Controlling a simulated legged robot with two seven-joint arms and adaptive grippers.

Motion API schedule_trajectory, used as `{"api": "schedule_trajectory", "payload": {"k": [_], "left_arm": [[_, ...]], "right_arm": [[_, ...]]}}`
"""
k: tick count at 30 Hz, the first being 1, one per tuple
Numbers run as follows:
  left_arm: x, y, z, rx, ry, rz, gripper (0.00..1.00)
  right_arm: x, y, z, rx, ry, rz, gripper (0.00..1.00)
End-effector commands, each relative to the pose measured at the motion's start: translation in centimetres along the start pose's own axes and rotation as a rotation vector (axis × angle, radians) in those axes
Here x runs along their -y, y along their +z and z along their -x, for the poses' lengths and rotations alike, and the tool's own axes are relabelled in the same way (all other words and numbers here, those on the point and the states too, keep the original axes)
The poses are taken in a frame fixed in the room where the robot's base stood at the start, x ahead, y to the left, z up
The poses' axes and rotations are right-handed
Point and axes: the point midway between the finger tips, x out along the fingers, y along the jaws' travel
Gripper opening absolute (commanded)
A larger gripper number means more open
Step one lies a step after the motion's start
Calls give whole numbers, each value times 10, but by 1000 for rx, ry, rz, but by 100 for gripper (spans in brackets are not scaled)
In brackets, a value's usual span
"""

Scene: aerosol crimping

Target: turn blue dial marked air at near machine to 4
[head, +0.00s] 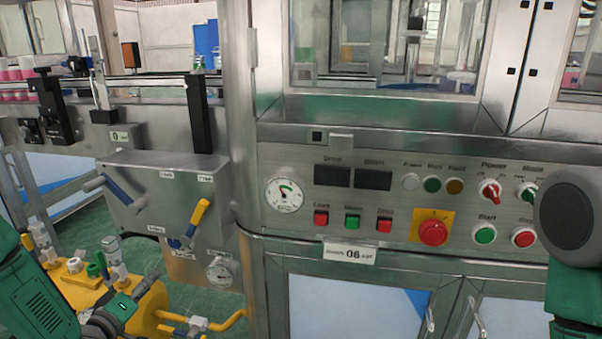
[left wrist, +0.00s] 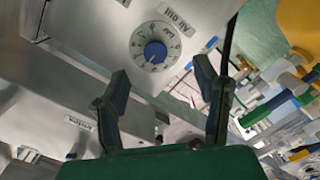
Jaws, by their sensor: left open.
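The blue dial (left wrist: 155,52) shows in the left wrist view on a round white scale, on a grey panel. A label beside it seems to read "Air Out". Its scale marks are too small to read, so I cannot tell its setting. In the head view a small blue knob (head: 174,243), probably the same dial, sits low on the grey box, partly behind a yellow-handled lever (head: 199,220). My left gripper (left wrist: 162,84) is open and empty, its two dark fingers apart and short of the dial. My right gripper is out of view.
A blue-handled lever (head: 122,196) sticks out from the same grey box. Yellow pipework with valves (head: 110,282) stands at the lower left near my left arm. The button panel (head: 400,205) is on the right.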

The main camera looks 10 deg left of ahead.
Motion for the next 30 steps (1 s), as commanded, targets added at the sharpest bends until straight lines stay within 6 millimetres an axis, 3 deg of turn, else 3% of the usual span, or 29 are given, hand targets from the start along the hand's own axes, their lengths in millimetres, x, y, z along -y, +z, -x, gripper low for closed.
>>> {"api": "schedule_trajectory", "payload": {"k": [2,5,9,13,18,23,24,30], "left_arm": [[-2,38,7,95,-64,-36,56],[-1,101,34,275,-186,-125,56],[5,182,105,587,-362,-294,56],[10,224,181,852,-483,-440,56],[13,243,269,1131,-590,-592,56],[10,239,344,1361,-670,-710,56],[-2,228,337,1338,-664,-700,56],[-39,198,339,1332,-662,-695,56]], "right_arm": [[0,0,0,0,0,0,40],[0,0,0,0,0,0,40],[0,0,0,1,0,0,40],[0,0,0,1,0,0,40],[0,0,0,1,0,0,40],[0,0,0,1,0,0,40],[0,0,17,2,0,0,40],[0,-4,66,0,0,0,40]]}}
